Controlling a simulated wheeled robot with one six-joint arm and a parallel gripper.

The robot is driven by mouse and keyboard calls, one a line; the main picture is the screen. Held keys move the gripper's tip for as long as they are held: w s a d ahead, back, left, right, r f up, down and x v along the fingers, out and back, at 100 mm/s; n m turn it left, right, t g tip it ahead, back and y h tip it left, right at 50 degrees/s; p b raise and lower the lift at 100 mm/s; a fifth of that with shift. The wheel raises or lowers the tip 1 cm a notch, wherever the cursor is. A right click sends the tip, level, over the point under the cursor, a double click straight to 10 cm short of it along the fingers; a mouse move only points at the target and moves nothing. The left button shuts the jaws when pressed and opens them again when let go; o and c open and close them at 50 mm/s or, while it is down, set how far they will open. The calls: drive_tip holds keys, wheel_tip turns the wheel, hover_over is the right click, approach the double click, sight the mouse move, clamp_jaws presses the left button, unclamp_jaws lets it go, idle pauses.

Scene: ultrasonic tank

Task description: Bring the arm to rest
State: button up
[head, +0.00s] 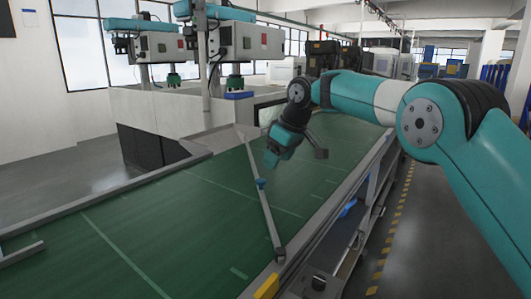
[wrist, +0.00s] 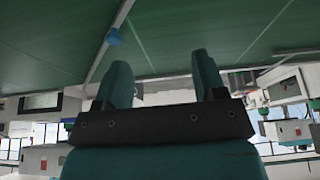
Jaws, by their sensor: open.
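My arm (head: 360,97) is teal with dark joints and reaches in from the right in the head view, bent over the green belt (head: 150,225). My gripper (head: 271,160) hangs at its end above the belt, tilted downward. In the wrist view its two teal fingers stand apart with nothing between them, so my gripper (wrist: 162,68) is open and empty. The belt (wrist: 220,25) fills the top of that view, which looks upside down.
A grey metal bar (head: 262,205) with a blue piece (head: 261,183) lies slantwise across the belt below my gripper. A yellow block (head: 266,287) is on the near belt edge. Grey machine boxes (head: 250,42) stand behind. A yellow-black floor stripe (head: 387,240) runs along the right.

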drive_tip(key=s+d+r+m+g, duration=0.1)
drive_tip(key=s+d+r, duration=0.15)
drive_tip(key=s, duration=0.85)
drive_tip(key=s+d+r+m+g, duration=0.15)
drive_tip(key=s+d, duration=0.25)
drive_tip(key=s, duration=0.6)
drive_tip(key=s+d+f, duration=0.2)
drive_tip(key=s, duration=0.8)
drive_tip(key=s+d+f+m, duration=0.1)
drive_tip(key=s+d+f, duration=0.2)
drive_tip(key=s, duration=0.8)
drive_tip(key=shift+f, duration=0.35)
drive_tip(key=shift+m, duration=0.25)
